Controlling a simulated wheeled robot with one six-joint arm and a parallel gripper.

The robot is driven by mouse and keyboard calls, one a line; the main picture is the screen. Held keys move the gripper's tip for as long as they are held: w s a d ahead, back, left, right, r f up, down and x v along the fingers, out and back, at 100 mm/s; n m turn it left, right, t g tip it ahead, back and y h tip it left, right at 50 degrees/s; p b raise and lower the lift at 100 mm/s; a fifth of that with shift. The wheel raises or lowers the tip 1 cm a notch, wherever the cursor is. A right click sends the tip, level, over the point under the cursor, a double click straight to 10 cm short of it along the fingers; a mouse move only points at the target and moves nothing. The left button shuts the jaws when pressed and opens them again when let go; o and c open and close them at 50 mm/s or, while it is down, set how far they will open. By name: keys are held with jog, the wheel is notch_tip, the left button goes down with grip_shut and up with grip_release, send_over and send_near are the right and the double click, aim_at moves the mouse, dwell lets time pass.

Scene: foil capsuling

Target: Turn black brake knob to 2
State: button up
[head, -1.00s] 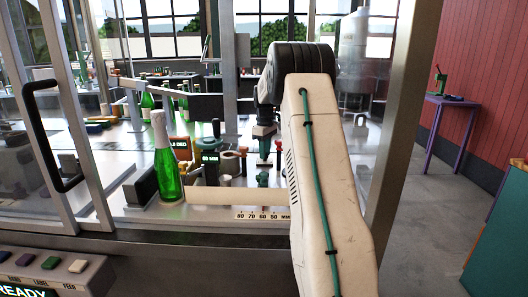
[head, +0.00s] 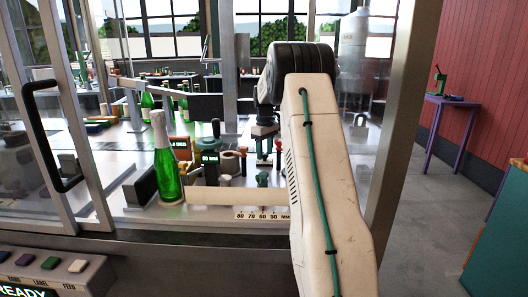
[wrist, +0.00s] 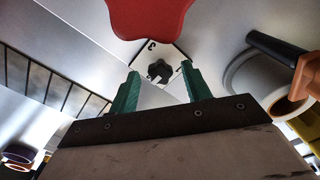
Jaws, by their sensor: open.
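The black brake knob (wrist: 160,70) is lobed and sits on a pale plate (wrist: 147,58) in the wrist view. A dark figure that looks like a 3 is printed beside it, turned in the picture. My gripper (wrist: 160,73) is open, its green fingers to the left and right of the knob with a gap on each side. I cannot tell how far the tips are from the plate. In the head view my gripper (head: 264,148) is small, above the bench behind the glass; the knob is too small to make out there.
A red part (wrist: 150,12) lies just beyond the knob. A grey ring-shaped part (wrist: 265,80) and a black handle (wrist: 277,52) are to the right. A green bottle (head: 166,165) stands left of my arm, by a millimetre scale (head: 263,215). A metal post stands at the right.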

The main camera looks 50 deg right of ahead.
aim_at(264, 154)
jog(key=shift+r, duration=3.9)
jog(key=shift+a, duration=0.1)
jog(key=s+a+r+t+h, duration=0.1)
jog(key=s+a+r+t, duration=0.15)
jog(key=a+r, duration=1.45)
jog(key=s+a+t, duration=0.2)
jog(key=s+a, duration=0.4)
jog(key=a, duration=0.7)
jog(key=s+a+f+g, duration=0.1)
jog(key=s+a+f, duration=0.3)
jog(key=s, duration=0.5)
jog(key=s+a+f+g, duration=0.1)
jog(key=s+a+f, duration=0.4)
jog(key=s+f, duration=0.2)
jog(key=s+a+f+g+y, duration=0.1)
jog(key=s+a+f, duration=0.4)
jog(key=s, duration=0.5)
jog(key=shift+s+f+m, duration=0.4)
jog(key=shift+f, duration=0.4)
